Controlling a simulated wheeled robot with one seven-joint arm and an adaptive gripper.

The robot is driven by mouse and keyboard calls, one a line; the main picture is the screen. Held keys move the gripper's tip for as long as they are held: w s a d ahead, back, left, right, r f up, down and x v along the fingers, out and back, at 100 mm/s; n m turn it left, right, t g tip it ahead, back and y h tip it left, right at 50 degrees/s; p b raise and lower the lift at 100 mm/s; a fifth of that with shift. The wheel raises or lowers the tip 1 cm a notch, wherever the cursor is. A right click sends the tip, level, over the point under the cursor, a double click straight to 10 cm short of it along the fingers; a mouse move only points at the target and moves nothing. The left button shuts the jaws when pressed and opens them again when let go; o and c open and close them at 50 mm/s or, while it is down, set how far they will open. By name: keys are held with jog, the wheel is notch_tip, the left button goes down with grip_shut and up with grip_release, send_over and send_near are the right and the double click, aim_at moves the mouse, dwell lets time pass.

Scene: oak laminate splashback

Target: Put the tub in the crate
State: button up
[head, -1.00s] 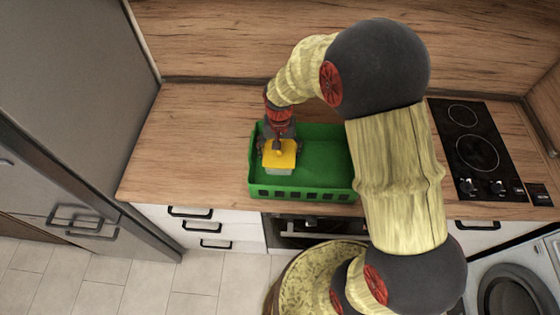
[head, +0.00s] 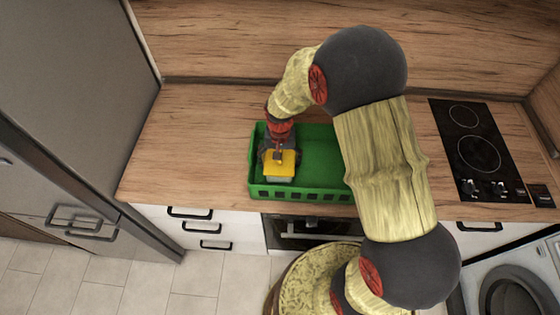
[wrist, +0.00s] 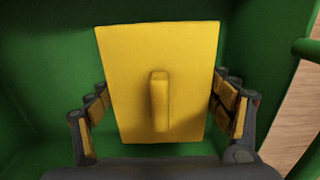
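The tub (head: 281,164) has a yellow lid with a raised handle and a pale body. It is inside the outline of the green crate (head: 318,192), near its left end. My gripper (head: 279,157) comes down over it from behind. In the wrist view the lid (wrist: 130,70) is between the two fingers of my gripper (wrist: 160,98), which sit against its left and right sides. The crate's green floor and walls (wrist: 40,60) surround it. The tub's underside is hidden, so I cannot tell whether it touches the crate floor.
The crate stands on the wooden worktop (head: 190,140), and its visible right part is empty. My arm covers its right end. A black hob (head: 475,150) is to the right, and a tall grey fridge (head: 75,90) is to the left. The worktop left of the crate is clear.

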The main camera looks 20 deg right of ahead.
jog(key=o, duration=0.3)
jog(key=shift+r, duration=0.15)
notch_tip(320, 180, up, 12)
jog(key=shift+r+p, duration=0.1)
jog(key=shift+p, duration=0.65)
jog(key=s+r+n+t, duration=0.1)
jog(key=s+r, duration=0.3)
jog(key=r, duration=0.4)
jog(key=s+r+n+t, duration=0.1)
jog(key=s+r+t, duration=0.1)
jog(key=s+r, duration=0.45)
jog(key=s+r+n+t, duration=0.2)
jog(key=s+r, duration=0.5)
jog(key=s, duration=0.3)
jog(key=shift+s+d+r+n+t, duration=0.15)
jog(key=shift+d+r+n+t, duration=0.05)
jog(key=shift+d+n+t, duration=0.15)
